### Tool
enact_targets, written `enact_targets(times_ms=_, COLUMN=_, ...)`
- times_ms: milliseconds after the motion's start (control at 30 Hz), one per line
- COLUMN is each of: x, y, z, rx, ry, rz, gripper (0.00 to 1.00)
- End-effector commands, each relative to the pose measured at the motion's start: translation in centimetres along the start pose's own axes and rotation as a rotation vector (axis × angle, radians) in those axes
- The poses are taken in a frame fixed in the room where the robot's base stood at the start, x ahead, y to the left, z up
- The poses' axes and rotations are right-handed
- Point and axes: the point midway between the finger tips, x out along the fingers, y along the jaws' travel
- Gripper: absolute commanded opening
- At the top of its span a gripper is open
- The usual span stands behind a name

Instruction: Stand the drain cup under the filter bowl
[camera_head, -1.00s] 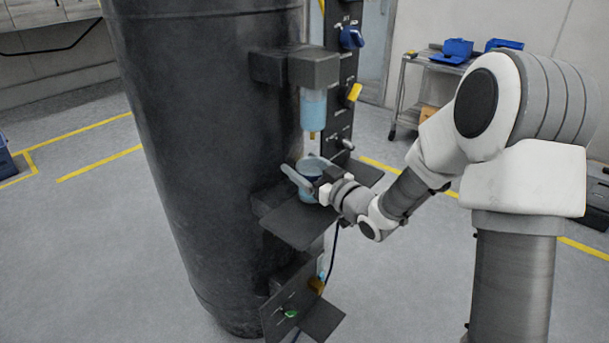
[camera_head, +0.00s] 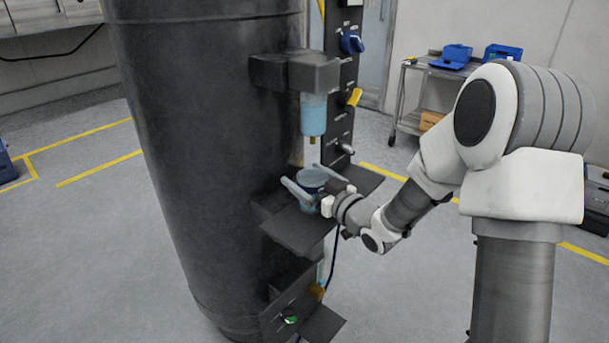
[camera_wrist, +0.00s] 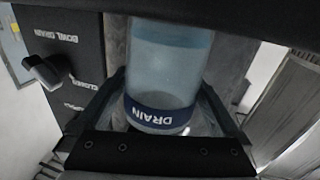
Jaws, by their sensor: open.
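The drain cup (camera_head: 313,180), clear blue with a dark blue band, is upright at the dark shelf (camera_head: 296,232) on the black tank. Its base is hidden by my fingers. The blue filter bowl (camera_head: 313,116) hangs above it, its small brass outlet over the cup with a gap between. My gripper (camera_head: 303,176) is open, with one finger on each side of the cup. In the wrist view the cup (camera_wrist: 166,75) sits between my fingers, its DRAIN label upside down; I cannot tell whether either finger touches it.
A black panel (camera_head: 342,105) with a blue knob, a yellow handle and a grey lever stands right behind the bowl. The bowl's dark bracket (camera_head: 295,72) juts out above. A lower shelf (camera_head: 322,325) is below. A cart (camera_head: 425,75) with blue bins stands at the back.

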Motion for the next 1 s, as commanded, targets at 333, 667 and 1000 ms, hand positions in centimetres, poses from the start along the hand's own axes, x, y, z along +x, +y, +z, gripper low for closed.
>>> enact_targets(times_ms=333, x=-7.6, y=0.2, z=-0.1, rx=0.002, ry=-0.004, rz=0.005, gripper=1.0)
enact_targets(times_ms=667, x=-11.1, y=0.0, z=0.0, rx=0.001, ry=-0.002, rz=0.002, gripper=1.0)
enact_targets(times_ms=1000, x=-11.2, y=2.0, z=-0.7, rx=-0.094, ry=-0.159, rz=0.1, gripper=1.0)
